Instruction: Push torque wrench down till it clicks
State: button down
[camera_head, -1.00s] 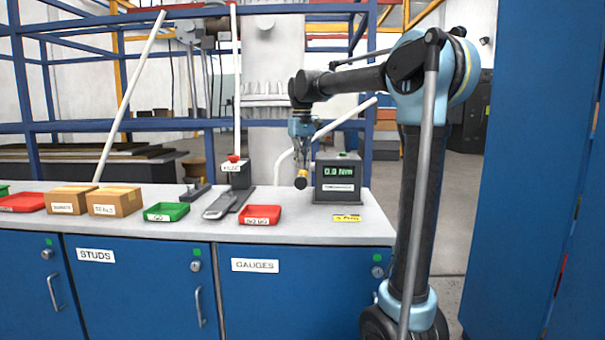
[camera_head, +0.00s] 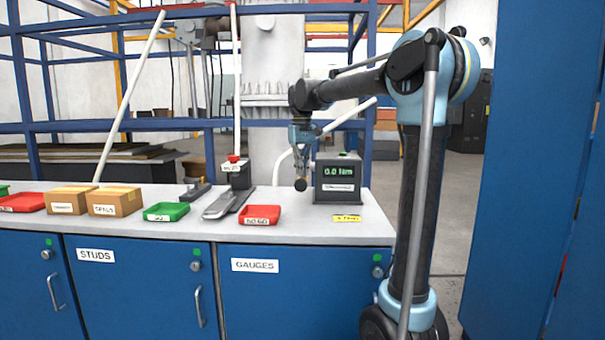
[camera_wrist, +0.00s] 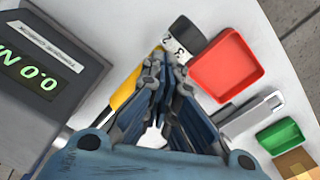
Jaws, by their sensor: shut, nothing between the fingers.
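The torque wrench shows in the wrist view as a yellow handle (camera_wrist: 126,88) with a white numbered collar and a black end (camera_wrist: 188,33). In the head view only its dark round end (camera_head: 301,185) shows clearly, in front of the torque tester (camera_head: 338,188). The tester's display reads about 0.0 Nm, and its box is also at the left of the wrist view (camera_wrist: 45,65). My gripper (camera_wrist: 162,60) is shut and empty, its fingertips over the wrench near the collar. It points down in the head view (camera_head: 302,173). The fingers hide part of the handle; contact is unclear.
A red tray (camera_head: 260,215) lies close to the wrench end, with a grey flat tool (camera_head: 228,203) and a green tray (camera_head: 166,212) farther left. Cardboard boxes (camera_head: 115,201) stand beyond. A yellow label (camera_head: 347,218) lies at the bench's front edge.

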jog(key=shift+f, duration=0.5)
dwell(0.3)
notch_tip(320, 180, up, 9)
dwell(1.2)
jog(key=s+d+f+m, duration=0.2)
jog(key=s+d+f, duration=0.5)
jog(key=s+d, duration=0.15)
jog(key=s+d+f+m, duration=0.1)
jog(key=s+d+f, duration=0.3)
jog(key=s+f, duration=0.3)
jog(key=s+d+f+m+t, duration=0.1)
jog(key=s+d+f, duration=0.3)
jog(key=s+f, duration=0.4)
jog(key=s+d+f+m+t, duration=0.1)
jog(key=s+d+f, duration=0.4)
jog(key=f, duration=1)
jog(key=s, duration=0.3)
jog(key=shift+s, duration=0.1)
